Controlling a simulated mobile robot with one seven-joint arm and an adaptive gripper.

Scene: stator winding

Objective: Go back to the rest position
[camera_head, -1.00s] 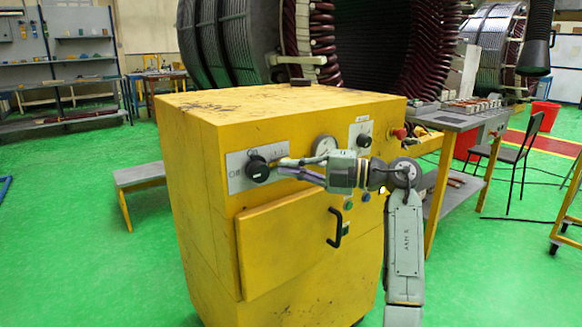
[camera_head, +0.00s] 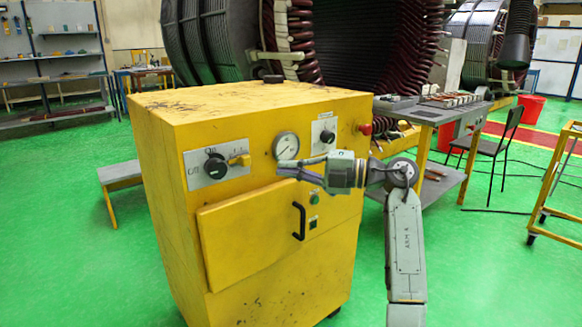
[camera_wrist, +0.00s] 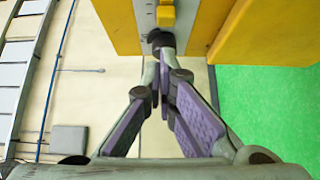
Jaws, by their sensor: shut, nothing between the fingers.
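My gripper (camera_head: 281,170) is shut and empty in the head view, its fingers pointing left in front of the yellow cabinet (camera_head: 262,245). It also shows in the wrist view (camera_wrist: 166,75), with its purple pads together. A black knob (camera_head: 215,167) and a yellow switch (camera_head: 240,160) are on the cabinet's upper left panel, to the left of the fingertips. The wrist view also shows the black knob (camera_wrist: 161,40) beyond the fingertips. The gripper appears apart from the knob.
A round gauge (camera_head: 286,146), a second knob (camera_head: 327,137) and a black door handle (camera_head: 299,221) are on the cabinet front. A grey table (camera_head: 425,115) and a chair (camera_head: 497,150) stand to the right. Green floor is open at the front right.

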